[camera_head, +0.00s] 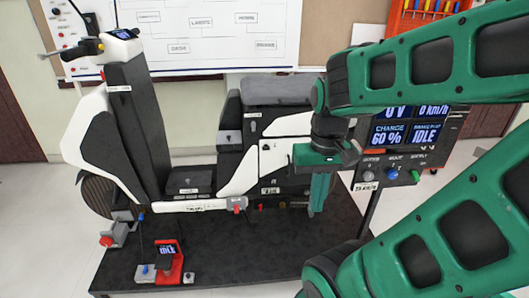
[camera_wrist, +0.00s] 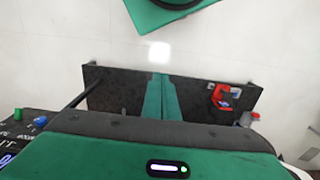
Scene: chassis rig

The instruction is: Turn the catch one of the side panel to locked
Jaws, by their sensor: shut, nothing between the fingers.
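The scooter's white side panel (camera_head: 250,170) is below the seat, in the middle of the head view. A small dark fitting (camera_head: 266,147) shows on its upper part, but it is too small to tell whether it is catch one or how it is turned. My gripper (camera_head: 317,208) points down just right of the panel, in front of the scooter's rear, and hides part of it. Its green fingers are together and empty. In the wrist view the shut fingers (camera_wrist: 160,80) show over the black platform; the panel is not recognisable there.
The scooter stands on a black platform (camera_head: 225,258). A red device (camera_head: 170,262) with a small display stands at the platform's front left. A display stand (camera_head: 405,135) with knobs is at the right, near my arm. The platform's front middle is clear.

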